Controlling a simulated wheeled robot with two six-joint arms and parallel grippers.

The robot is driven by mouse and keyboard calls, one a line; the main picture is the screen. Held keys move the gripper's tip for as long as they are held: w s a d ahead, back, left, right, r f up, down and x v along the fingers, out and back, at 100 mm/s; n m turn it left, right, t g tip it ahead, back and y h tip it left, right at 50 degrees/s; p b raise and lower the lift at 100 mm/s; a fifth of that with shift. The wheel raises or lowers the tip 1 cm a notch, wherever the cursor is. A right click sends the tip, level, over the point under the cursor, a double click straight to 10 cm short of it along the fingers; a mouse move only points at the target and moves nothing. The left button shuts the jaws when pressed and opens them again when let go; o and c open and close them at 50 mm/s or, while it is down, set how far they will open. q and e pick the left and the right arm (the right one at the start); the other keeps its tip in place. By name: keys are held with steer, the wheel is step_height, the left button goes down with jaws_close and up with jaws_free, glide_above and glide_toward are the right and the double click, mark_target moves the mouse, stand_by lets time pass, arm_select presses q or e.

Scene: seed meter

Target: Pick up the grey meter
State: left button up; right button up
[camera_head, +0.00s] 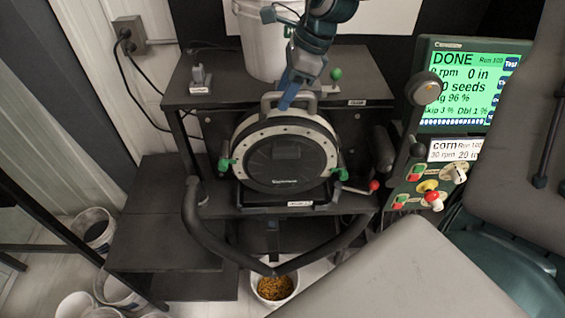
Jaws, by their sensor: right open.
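The grey meter (262,177) is a round, dark-faced drum with a pale studded rim, standing upright in the stand at the middle of the head view. Its grey arched handle (267,106) rises from the top. Green knobs show at its left (226,165) and right (339,174) sides. My right gripper (288,98) comes down from above, with its blue fingers at the handle. It is open, and part of the handle is hidden behind it. Whether the fingers touch the handle, I cannot tell. My left gripper is not in view.
A white bucket (255,45) stands on the shelf (215,93) behind the meter. A monitor reading DONE (460,85) and a control panel (425,180) are at the right. A bucket of yellow seeds (274,287) sits below. A red-tipped lever (372,186) sticks out at the right.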

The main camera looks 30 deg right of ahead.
steer(key=shift+w+d+f, duration=0.1)
steer(key=shift+d+f, duration=0.05)
jaws_close()
stand_by(1.3)
steer(key=shift+r, duration=0.2)
